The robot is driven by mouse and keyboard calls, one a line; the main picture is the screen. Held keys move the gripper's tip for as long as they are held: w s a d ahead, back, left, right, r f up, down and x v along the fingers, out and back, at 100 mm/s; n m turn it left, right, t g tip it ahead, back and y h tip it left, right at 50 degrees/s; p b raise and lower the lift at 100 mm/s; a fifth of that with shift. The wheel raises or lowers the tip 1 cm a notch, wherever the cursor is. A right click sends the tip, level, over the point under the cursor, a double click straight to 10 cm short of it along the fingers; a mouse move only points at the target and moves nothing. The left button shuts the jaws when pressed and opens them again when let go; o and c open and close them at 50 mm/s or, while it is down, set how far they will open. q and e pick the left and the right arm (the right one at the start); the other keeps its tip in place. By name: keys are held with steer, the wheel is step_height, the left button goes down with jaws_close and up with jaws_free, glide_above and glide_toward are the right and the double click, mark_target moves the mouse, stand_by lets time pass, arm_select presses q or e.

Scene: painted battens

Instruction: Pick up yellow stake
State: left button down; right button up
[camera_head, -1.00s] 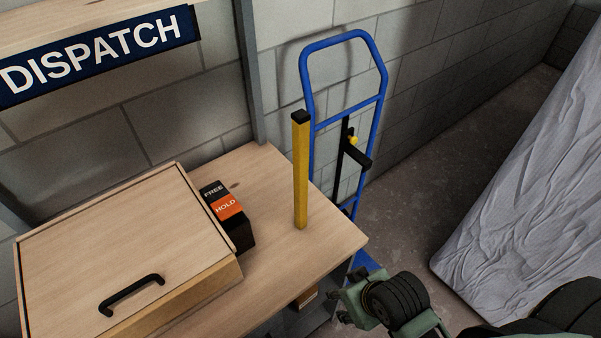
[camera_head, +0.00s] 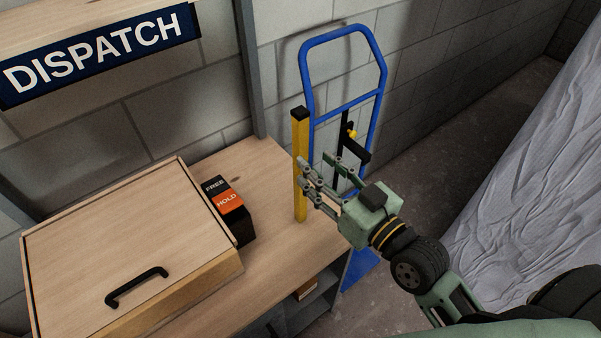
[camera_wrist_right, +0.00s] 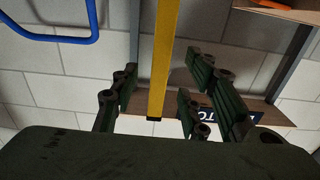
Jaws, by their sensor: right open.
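The yellow stake (camera_head: 299,160) stands upright on the wooden bench top, near its right end, with a black cap on top. In the right wrist view the stake (camera_wrist_right: 163,60) runs between the fingers, its black-capped end low in the picture. My right gripper (camera_head: 316,179) is open at the stake's right side, around its middle height. In the wrist view its green fingers (camera_wrist_right: 150,98) lie on either side of the stake, with gaps showing. My left gripper is not in view.
A lidded wooden box (camera_head: 120,240) with a black handle and a black FREE/HOLD block (camera_head: 230,210) stand left of the stake on the bench (camera_head: 275,245). A blue hand truck (camera_head: 384,80) stands behind. A wrinkled grey-white sheet (camera_head: 530,160) is at right.

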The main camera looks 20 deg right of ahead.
mark_target(304, 152)
steer(key=p+x, duration=0.1)
steer(key=x, duration=0.1)
steer(key=p+x, duration=0.1)
steer(key=x, duration=0.1)
steer(key=p+x, duration=0.1)
steer(key=x, duration=0.1)
steer(key=shift+w+r, duration=0.1)
steer(key=shift+r, duration=0.3)
steer(key=shift+w+a+f, duration=0.1)
steer(key=shift+w+a, duration=0.05)
steer(key=shift+w, duration=0.1)
steer(key=shift+c, duration=0.2)
steer(key=shift+s, duration=0.1)
steer(key=shift+c, duration=0.9)
jaws_close()
